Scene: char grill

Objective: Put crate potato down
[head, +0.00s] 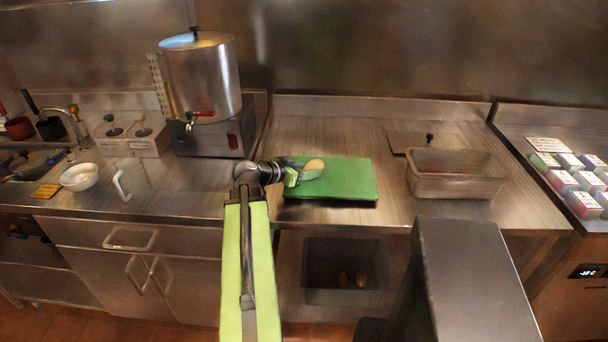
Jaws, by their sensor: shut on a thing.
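A tan potato (314,165) is at the tip of my gripper (304,172), over the left part of a green cutting board (350,180). My gripper is shut on the potato. I cannot tell whether the potato touches the board. A dark grey crate (345,290) stands on the shelf below the counter, with a few potatoes (343,279) lying in it.
A metal pan (456,176) stands right of the board, with a lid (415,143) behind it. A large steel urn (202,80) stands at the back left. A white bowl (80,177) is at far left. Bare counter (310,130) lies behind the board.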

